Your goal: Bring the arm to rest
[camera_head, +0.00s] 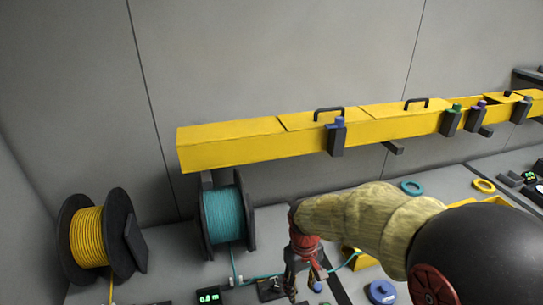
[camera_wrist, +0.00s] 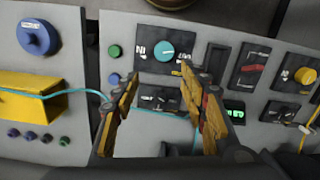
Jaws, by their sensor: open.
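My gripper (camera_head: 300,278) points down above the workbench in the head view, at the end of my arm, which reaches in from the right. In the wrist view my gripper (camera_wrist: 160,118) has its two yellow-and-black fingers spread apart with nothing between them. Beyond the fingers is a grey panel (camera_wrist: 160,88) with a teal dial (camera_wrist: 164,50). A thin teal cable (camera_wrist: 80,96) runs from a yellow box towards the fingers. I cannot tell from these views how high the fingertips are above the panel.
A teal cable spool (camera_head: 225,215) stands just left of my gripper, and a yellow cable spool (camera_head: 88,235) stands farther left. A long yellow duct (camera_head: 235,145) runs along the wall above. A yellow box (camera_wrist: 30,97) and a blue knob (camera_wrist: 36,38) are at left in the wrist view.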

